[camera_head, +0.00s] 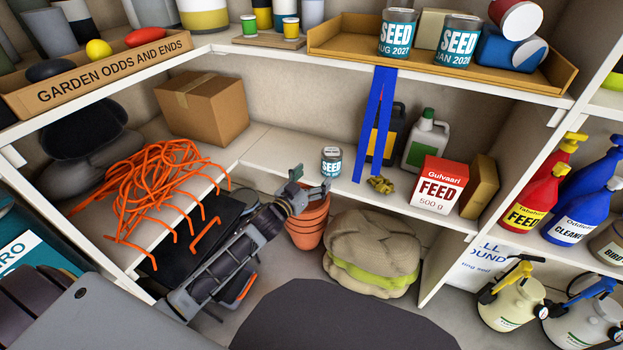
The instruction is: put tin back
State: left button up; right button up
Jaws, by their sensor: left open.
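A small SEED tin (331,162) stands upright on the middle shelf (262,152). Two larger SEED tins, one marked AUG 2027 (397,36) and one marked JAN 2026 (457,42), are in the wooden tray (350,47) on the upper shelf. My left gripper (311,183) is open and empty, just in front of the middle shelf's edge, below and left of the small tin. It appears apart from the tin. My right gripper is not in view.
Blue strips (375,125) hang from the upper shelf, right of the small tin. A FEED box (437,184) and bottles stand further right. Terracotta pots (308,222) and a sack (372,250) are below. Orange wire (160,185) covers the left shelf.

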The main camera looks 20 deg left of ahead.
pick_arm(q)
jog(key=shift+s, duration=0.35)
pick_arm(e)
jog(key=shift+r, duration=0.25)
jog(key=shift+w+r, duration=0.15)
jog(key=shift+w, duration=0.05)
pick_arm(q)
jog(key=s+d+f+n+g+y, duration=0.25)
jog(key=s+f+g, duration=0.35)
jog(key=s+f, duration=0.65)
jog(key=s+d+f+m+g, duration=0.1)
jog(key=s+d+f+g, duration=0.1)
jog(key=s, duration=0.6)
jog(key=s+d+f+m+g+h, duration=0.1)
jog(key=s+d+g, duration=0.3)
jog(key=s, duration=0.5)
jog(key=shift+s+d+f+g, duration=0.25)
jog(key=shift+f+g, duration=0.25)
jog(key=shift+f, duration=0.1)
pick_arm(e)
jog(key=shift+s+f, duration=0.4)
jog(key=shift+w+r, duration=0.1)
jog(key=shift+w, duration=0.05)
